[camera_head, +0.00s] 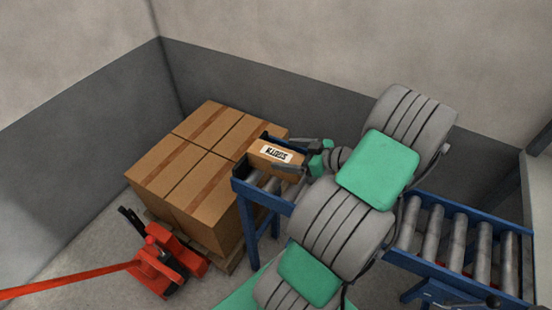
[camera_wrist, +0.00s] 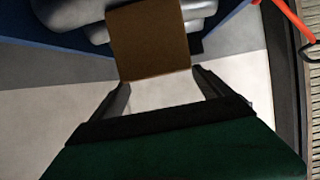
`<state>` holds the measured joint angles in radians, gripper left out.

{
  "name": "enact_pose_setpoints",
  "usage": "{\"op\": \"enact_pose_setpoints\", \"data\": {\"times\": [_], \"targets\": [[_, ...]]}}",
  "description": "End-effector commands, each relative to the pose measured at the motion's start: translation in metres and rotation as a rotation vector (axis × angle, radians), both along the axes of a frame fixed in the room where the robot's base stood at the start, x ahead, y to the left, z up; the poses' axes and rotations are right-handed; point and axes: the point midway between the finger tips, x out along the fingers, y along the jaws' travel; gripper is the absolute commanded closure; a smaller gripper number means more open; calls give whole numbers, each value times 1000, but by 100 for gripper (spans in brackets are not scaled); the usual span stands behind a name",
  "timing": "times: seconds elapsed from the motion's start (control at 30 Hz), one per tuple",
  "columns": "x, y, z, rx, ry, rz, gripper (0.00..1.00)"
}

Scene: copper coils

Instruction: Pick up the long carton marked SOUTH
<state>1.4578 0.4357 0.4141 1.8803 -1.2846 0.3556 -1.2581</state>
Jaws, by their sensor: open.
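The long carton (camera_head: 262,162) is brown with a white label whose dark lettering appears upside down and looks like SOUTH. It lies on the rollers at the left end of the blue conveyor. In the wrist view the carton (camera_wrist: 150,40) shows its plain brown face at top centre, with no label visible. My gripper (camera_head: 284,154) is open at the carton, one finger on the far side and one on the near side. In the wrist view its fingertips (camera_wrist: 160,76) flank the lower edge of the carton. I cannot tell whether either finger touches it.
Large taped cartons (camera_head: 190,165) are stacked on a pallet left of the conveyor end. A red pallet jack (camera_head: 160,262) stands in front of them. The blue roller conveyor (camera_head: 460,272) runs on to the right behind my arm. Grey walls close the corner behind.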

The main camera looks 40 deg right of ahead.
Motion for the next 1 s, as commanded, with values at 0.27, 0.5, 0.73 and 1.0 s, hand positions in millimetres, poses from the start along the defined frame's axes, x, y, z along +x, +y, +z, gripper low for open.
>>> {"op": "enact_pose_setpoints", "data": {"times": [0.27,0.5,0.73,1.0], "targets": [[36,16,-16,1,1,1,11],[36,15,-17,0,1,-2,13],[36,14,-17,0,1,-4,32],[36,14,-17,0,1,-4,54]]}}
